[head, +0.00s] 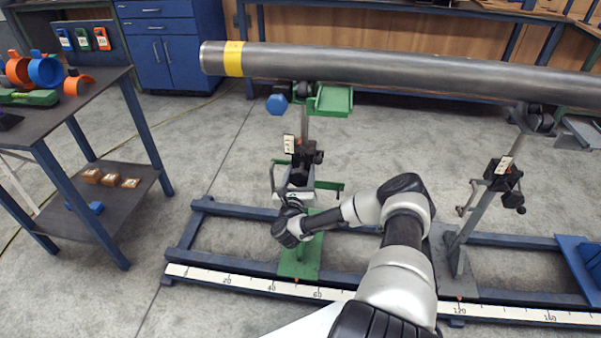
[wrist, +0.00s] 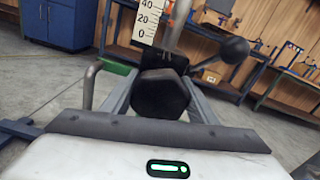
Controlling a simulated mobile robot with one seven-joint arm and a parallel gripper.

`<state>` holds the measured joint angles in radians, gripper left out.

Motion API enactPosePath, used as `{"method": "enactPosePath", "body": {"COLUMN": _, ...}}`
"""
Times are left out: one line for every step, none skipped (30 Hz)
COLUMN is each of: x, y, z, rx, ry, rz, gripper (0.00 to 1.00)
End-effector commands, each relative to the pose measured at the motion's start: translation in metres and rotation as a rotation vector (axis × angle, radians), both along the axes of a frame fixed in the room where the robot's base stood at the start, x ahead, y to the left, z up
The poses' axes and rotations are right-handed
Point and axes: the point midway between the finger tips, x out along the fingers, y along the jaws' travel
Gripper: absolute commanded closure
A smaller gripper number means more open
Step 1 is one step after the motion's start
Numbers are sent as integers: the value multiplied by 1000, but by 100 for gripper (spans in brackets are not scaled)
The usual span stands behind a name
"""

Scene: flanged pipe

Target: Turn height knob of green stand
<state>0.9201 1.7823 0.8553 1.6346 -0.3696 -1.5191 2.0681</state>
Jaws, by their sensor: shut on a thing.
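The green stand (head: 302,258) stands on the blue floor frame, with a green cradle (head: 331,100) at its top under the pipe. Its black height knob (wrist: 160,95) shows in the wrist view between the two grey fingers of my gripper (wrist: 158,100). The fingers are shut on it from both sides. A white scale (wrist: 147,20) marked 0 to 40 rises just behind the knob. In the head view my gripper (head: 297,180) is at the black clamp (head: 307,155) on the stand's post, and it hides the knob there.
A long grey pipe (head: 420,66) with a yellow band lies across the stands. A second stand (head: 470,220) is at the right. A ruler (head: 370,297) runs along the blue frame. A bent grey rod (wrist: 90,85) and a black ball handle (wrist: 235,50) flank my fingers.

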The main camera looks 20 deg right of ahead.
Motion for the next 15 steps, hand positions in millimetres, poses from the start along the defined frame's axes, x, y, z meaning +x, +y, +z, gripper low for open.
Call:
{"method": "enactPosePath", "body": {"x": 0, "y": 0, "z": 0, "rx": -9, "ry": 6, "rz": 0, "gripper": 69}}
{"method": "enactPosePath", "body": {"x": 0, "y": 0, "z": 0, "rx": -15, "ry": 10, "rz": 0, "gripper": 69}}
{"method": "enactPosePath", "body": {"x": 0, "y": 0, "z": 0, "rx": -25, "ry": 17, "rz": 0, "gripper": 69}}
{"method": "enactPosePath", "body": {"x": 0, "y": 0, "z": 0, "rx": -34, "ry": 23, "rz": 0, "gripper": 69}}
{"method": "enactPosePath", "body": {"x": 0, "y": 0, "z": 0, "rx": -46, "ry": 31, "rz": 0, "gripper": 69}}
{"method": "enactPosePath", "body": {"x": 0, "y": 0, "z": 0, "rx": -61, "ry": 41, "rz": 0, "gripper": 69}}
{"method": "enactPosePath", "body": {"x": 0, "y": 1, "z": 0, "rx": -76, "ry": 52, "rz": 1, "gripper": 69}}
{"method": "enactPosePath", "body": {"x": 0, "y": 1, "z": 0, "rx": -92, "ry": 62, "rz": 2, "gripper": 69}}
{"method": "enactPosePath", "body": {"x": 0, "y": 1, "z": 0, "rx": -115, "ry": 78, "rz": 2, "gripper": 69}}
{"method": "enactPosePath", "body": {"x": 0, "y": 1, "z": 0, "rx": -133, "ry": 90, "rz": 2, "gripper": 69}}
{"method": "enactPosePath", "body": {"x": 0, "y": 1, "z": 0, "rx": -153, "ry": 104, "rz": 1, "gripper": 69}}
{"method": "enactPosePath", "body": {"x": 0, "y": 1, "z": 0, "rx": -181, "ry": 122, "rz": 1, "gripper": 69}}
{"method": "enactPosePath", "body": {"x": 0, "y": 1, "z": 0, "rx": -203, "ry": 136, "rz": 1, "gripper": 69}}
{"method": "enactPosePath", "body": {"x": 0, "y": 1, "z": 0, "rx": -227, "ry": 152, "rz": 1, "gripper": 69}}
{"method": "enactPosePath", "body": {"x": 0, "y": 1, "z": 0, "rx": -257, "ry": 174, "rz": 1, "gripper": 69}}
